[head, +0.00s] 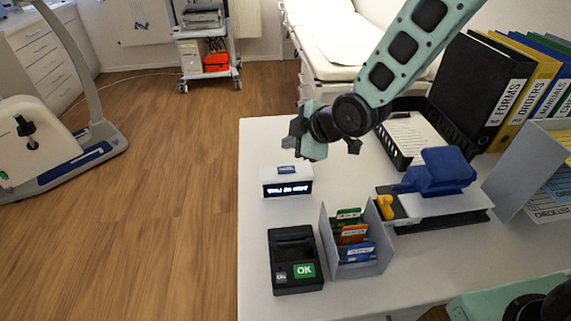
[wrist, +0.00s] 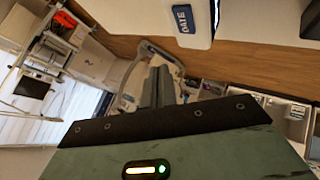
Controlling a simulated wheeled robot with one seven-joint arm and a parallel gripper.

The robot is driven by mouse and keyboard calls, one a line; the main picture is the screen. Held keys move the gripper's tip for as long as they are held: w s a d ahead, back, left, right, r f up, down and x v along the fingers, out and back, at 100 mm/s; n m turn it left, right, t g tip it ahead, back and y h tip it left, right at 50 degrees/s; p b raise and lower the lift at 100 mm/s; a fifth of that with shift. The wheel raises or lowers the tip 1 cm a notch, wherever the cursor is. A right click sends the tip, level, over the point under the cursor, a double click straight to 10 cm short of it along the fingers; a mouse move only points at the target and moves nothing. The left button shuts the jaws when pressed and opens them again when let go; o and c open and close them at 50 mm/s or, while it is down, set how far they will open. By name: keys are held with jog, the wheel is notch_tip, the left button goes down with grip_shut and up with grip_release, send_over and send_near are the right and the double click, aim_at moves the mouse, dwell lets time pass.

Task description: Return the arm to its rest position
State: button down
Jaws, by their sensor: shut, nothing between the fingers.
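My arm reaches in from the upper right in the head view and is raised above the white table (head: 258,230). My gripper (head: 299,128) hangs over the table's far left part, behind the small white display box (head: 287,189). In the wrist view the two dark fingers of my gripper (wrist: 158,88) lie together with no object between them. A white body with a blue DATE label (wrist: 183,18) shows close by at the top of the wrist view, apart from the fingers.
A card terminal (head: 296,262), a card sorter (head: 357,245) and a blue-topped stamping device (head: 437,180) stand on the table. A black tray (head: 408,150) and upright binders (head: 485,85) stand at the back right. The left table strip is clear. An examination couch (head: 345,40) stands behind.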

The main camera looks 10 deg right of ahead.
jog(key=s+d+r+m+g+h, duration=0.2)
jog(key=s+r+m, duration=0.1)
jog(key=s, duration=0.6)
jog(key=s+d+r+m+g+h, duration=0.1)
jog(key=s+d+r+m+g, duration=0.1)
jog(key=s, duration=0.8)
jog(key=s+d+r+m+g+h+p, duration=0.1)
jog(key=s+d+r+m+g+h, duration=0.1)
jog(key=s, duration=0.8)
jog(key=r+m, duration=0.1)
jog(key=m, duration=0.1)
jog(key=shift+d+r+m+g+h, duration=0.3)
jog(key=shift+d+r+m+g, duration=0.1)
jog(key=shift+a, duration=0.1)
